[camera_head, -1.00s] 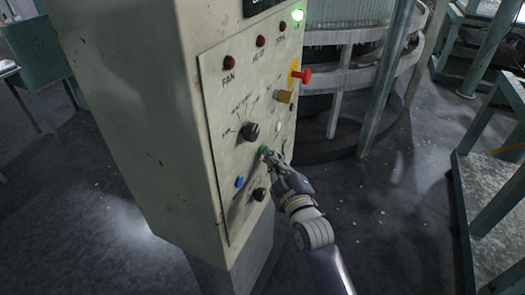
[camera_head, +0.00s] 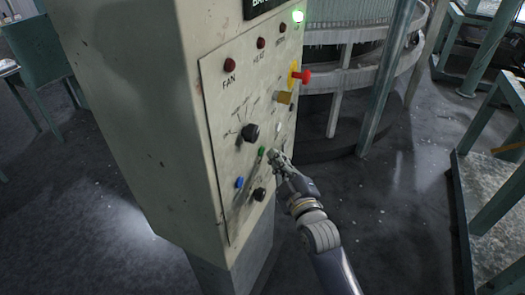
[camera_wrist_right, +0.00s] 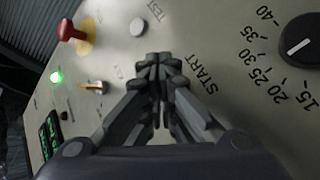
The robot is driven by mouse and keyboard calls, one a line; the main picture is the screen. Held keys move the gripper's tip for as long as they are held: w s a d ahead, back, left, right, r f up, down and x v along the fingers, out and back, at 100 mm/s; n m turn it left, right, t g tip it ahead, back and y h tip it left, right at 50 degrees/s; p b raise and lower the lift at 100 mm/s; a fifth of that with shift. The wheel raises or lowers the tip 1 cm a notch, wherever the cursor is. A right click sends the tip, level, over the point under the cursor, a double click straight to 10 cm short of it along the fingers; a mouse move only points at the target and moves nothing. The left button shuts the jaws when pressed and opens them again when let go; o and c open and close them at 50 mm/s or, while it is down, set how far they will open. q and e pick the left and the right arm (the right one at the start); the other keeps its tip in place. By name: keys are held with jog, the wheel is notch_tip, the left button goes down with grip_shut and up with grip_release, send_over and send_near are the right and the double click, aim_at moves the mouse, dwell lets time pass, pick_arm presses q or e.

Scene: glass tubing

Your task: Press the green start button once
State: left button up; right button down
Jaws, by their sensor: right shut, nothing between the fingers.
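The green start button (camera_head: 262,151) sits on the pale control panel, below and right of a black knob. My right gripper (camera_head: 275,154) is shut and empty just right of the button, its tips pointing at the panel. A small gap shows between the tips and the button in the head view. In the right wrist view the shut fingers (camera_wrist_right: 158,62) point at the panel beside the START label (camera_wrist_right: 202,75). The green button cannot be seen there, probably hidden behind the fingers. My left gripper is not in view.
The panel also carries a black knob (camera_head: 251,132), a blue button (camera_head: 239,183), a lower black knob (camera_head: 259,194), a brass-coloured switch (camera_head: 284,97) and a red mushroom button (camera_head: 302,76). A green lamp (camera_head: 298,15) is lit at the top.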

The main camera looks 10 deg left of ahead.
jog(key=d, duration=0.1)
jog(key=s+d+p, duration=0.1)
jog(key=d, duration=0.2)
jog(key=shift+s+d+p, duration=0.25)
jog(key=shift+d+p, duration=0.1)
dwell(0.7)
